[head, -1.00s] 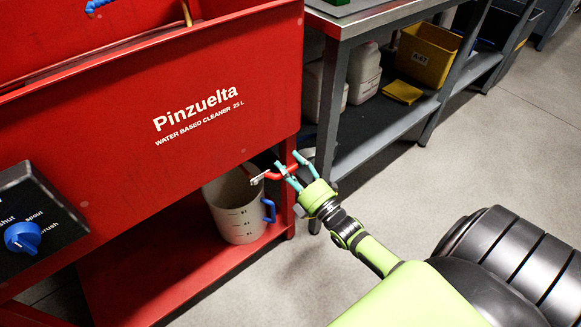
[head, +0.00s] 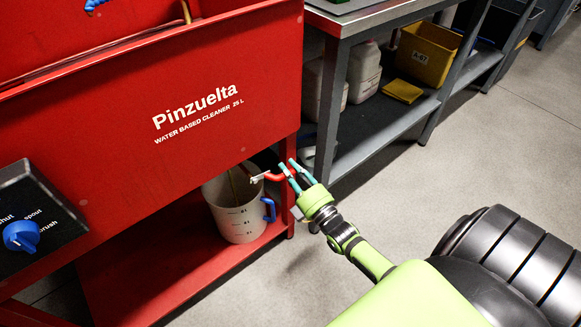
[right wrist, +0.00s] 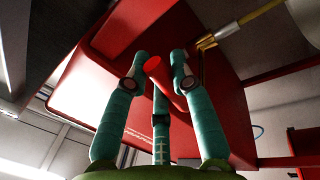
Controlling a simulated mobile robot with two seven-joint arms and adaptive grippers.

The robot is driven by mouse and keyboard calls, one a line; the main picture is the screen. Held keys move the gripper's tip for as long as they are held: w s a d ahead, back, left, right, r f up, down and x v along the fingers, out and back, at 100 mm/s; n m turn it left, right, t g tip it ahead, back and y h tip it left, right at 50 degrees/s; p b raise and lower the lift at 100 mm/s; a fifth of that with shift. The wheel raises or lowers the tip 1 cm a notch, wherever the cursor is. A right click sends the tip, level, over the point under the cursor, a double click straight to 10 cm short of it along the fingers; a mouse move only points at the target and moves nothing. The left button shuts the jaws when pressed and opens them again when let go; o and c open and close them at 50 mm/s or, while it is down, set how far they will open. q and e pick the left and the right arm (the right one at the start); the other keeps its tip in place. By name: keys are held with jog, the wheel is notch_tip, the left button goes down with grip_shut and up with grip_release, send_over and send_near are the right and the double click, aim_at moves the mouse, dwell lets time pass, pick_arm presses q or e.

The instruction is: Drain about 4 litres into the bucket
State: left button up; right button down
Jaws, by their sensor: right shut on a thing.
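The bucket (head: 236,212) is a pale measuring jug with dark level marks and a blue handle. It stands upright on the red lower shelf under the red washer tank (head: 180,150). A thin brownish stream (head: 232,183) shows above its mouth; I cannot read the level inside. A red valve lever (head: 274,177) sticks out beneath the tank's right corner. My right gripper (head: 289,175) is shut on this lever, beside and above the bucket. In the right wrist view, the teal fingers surround the red lever (right wrist: 160,72), near a brass fitting (right wrist: 206,42). My left gripper is out of view.
A blue selector knob (head: 21,236) sits on the tank's front at left. A grey metal bench (head: 375,20) stands to the right, with white jugs (head: 364,70) and a yellow bin (head: 427,53) on its shelf. The floor in front is clear.

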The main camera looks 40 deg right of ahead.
jog(key=shift+a+f+m+g+h, duration=0.1)
jog(key=shift+a+f+m+h, duration=0.25)
jog(key=shift+f+m, duration=0.65)
jog(key=shift+a+f+m+g+h, duration=0.1)
jog(key=shift+a+f+m+h, duration=0.3)
jog(key=shift+m, duration=1)
jog(key=shift+a+f+m+g+h, duration=0.1)
jog(key=shift+a+f+m+h, duration=0.2)
jog(key=shift+f+m, duration=0.75)
jog(key=shift+r, duration=0.2)
jog(key=c, duration=1)
grip_release()
jog(key=shift+s, duration=0.15)
jog(key=s, duration=0.4)
jog(key=s+f, duration=0.1)
jog(key=s, duration=0.2)
jog(key=s+f, duration=0.1)
jog(key=s, duration=0.3)
jog(key=shift+s+a, duration=0.35)
